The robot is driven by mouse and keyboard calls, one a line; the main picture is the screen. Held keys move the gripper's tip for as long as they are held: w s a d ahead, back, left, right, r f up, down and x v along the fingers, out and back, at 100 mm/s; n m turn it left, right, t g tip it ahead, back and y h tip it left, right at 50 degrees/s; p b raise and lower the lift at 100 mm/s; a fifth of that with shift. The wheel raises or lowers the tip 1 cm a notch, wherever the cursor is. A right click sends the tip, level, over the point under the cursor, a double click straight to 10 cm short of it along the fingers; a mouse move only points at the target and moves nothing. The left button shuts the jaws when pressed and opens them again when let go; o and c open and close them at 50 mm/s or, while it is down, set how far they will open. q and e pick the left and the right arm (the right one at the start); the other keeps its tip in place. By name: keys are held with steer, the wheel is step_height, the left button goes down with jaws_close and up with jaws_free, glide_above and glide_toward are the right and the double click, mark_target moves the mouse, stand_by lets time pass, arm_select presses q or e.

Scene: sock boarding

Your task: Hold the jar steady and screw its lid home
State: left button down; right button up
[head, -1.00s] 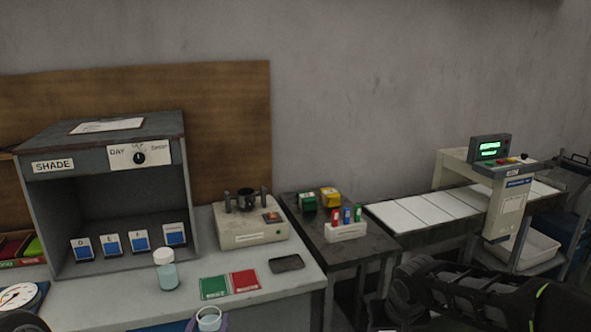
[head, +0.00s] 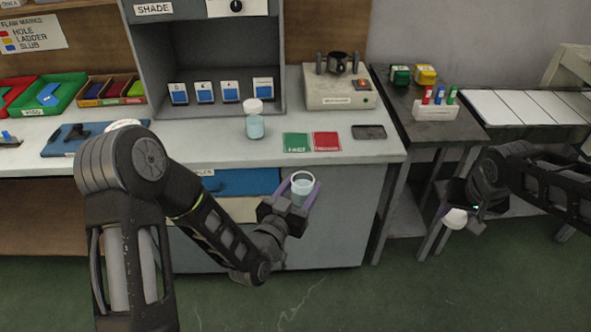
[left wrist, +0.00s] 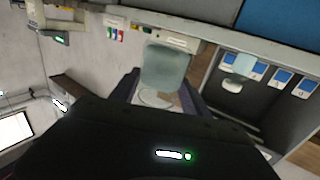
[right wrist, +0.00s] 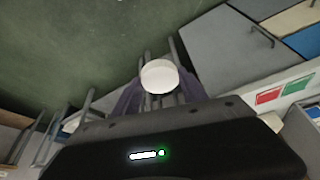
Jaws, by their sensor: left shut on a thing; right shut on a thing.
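An open jar of pale blue liquid (head: 302,187) is held upright in my left gripper (head: 296,190), in front of the workbench. It also shows in the left wrist view (left wrist: 165,68) between the fingers, with its open rim visible. My right gripper (head: 460,216) is shut on a white lid (head: 455,219), well to the right of the jar and a little lower in the head view. The lid also shows in the right wrist view (right wrist: 160,76) between the fingers. Jar and lid are apart.
A second jar with a white lid (head: 254,120) stands on the workbench (head: 350,148). Green and red cards (head: 296,142) and a dark phone-like slab (head: 369,132) lie near the front edge. A dark side table (head: 440,128) stands right. Air between my grippers is clear.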

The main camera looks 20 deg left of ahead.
arm_select(q)
steer(key=s+d+f+m+g+h, duration=0.4)
steer(key=s+d+h, duration=0.4)
steer(key=d, duration=0.3)
steer(key=shift+d+f+m, duration=0.4)
steer(key=shift+f+m, duration=0.15)
steer(key=shift+m, duration=0.55)
arm_select(e)
steer(key=shift+a+f, duration=0.15)
steer(key=s+a+r+n+g+y, duration=0.2)
steer(key=s+a+n, duration=0.1)
steer(key=a+n, duration=0.7)
steer(key=s+a+r+n+g+y, duration=0.2)
steer(key=a+n+g, duration=0.1)
steer(key=a+n, duration=0.6)
steer(key=shift+s+a+r+n+y, duration=0.3)
steer(key=shift+s+a+r+n, duration=0.1)
steer(key=shift+a, duration=1.4)
steer(key=shift+f, duration=0.15)
